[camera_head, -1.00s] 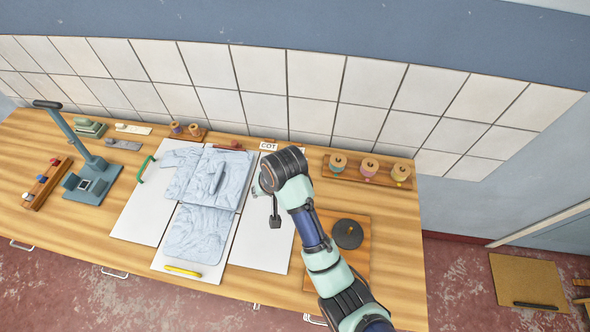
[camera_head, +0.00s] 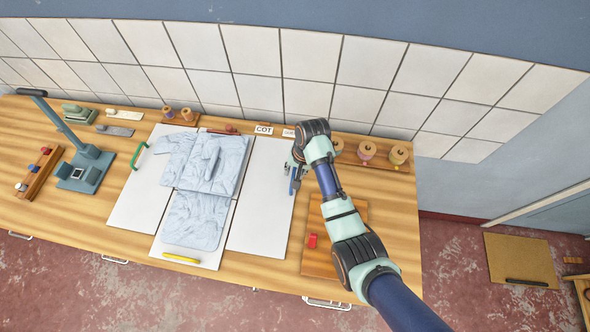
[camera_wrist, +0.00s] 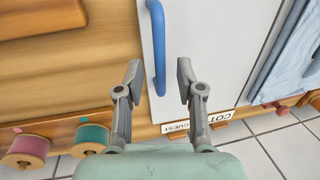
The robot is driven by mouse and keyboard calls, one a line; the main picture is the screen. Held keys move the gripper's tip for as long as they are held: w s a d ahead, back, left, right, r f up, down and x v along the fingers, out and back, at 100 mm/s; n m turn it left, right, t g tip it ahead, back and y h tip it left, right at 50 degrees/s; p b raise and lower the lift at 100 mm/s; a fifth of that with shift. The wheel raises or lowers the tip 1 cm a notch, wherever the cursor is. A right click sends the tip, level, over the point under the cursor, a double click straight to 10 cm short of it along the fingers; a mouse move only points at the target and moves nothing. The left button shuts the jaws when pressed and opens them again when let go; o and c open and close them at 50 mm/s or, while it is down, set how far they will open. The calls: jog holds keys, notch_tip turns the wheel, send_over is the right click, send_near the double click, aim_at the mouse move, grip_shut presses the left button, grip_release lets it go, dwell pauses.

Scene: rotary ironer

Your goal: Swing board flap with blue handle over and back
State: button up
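The white board flap (camera_head: 262,205) lies flat right of the blue cloth. Its blue handle (camera_head: 293,183) is at its right edge and is partly covered by my gripper in the head view. In the wrist view the blue handle (camera_wrist: 158,45) runs down the white flap (camera_wrist: 200,45), its near end between my fingertips. My gripper (camera_wrist: 158,75) is open, with a finger on each side of the handle and a gap to both. I cannot tell whether the fingers reach down to the handle's height.
A pale blue cloth (camera_head: 203,215) lies on the middle board. Other flaps have a green handle (camera_head: 139,155) and a yellow handle (camera_head: 181,259). Thread spools (camera_head: 398,155) stand behind my arm. Cards marked COT (camera_head: 264,130) and GUEST (camera_wrist: 175,127) lie at the back.

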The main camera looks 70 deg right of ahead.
grip_shut()
dwell(0.4)
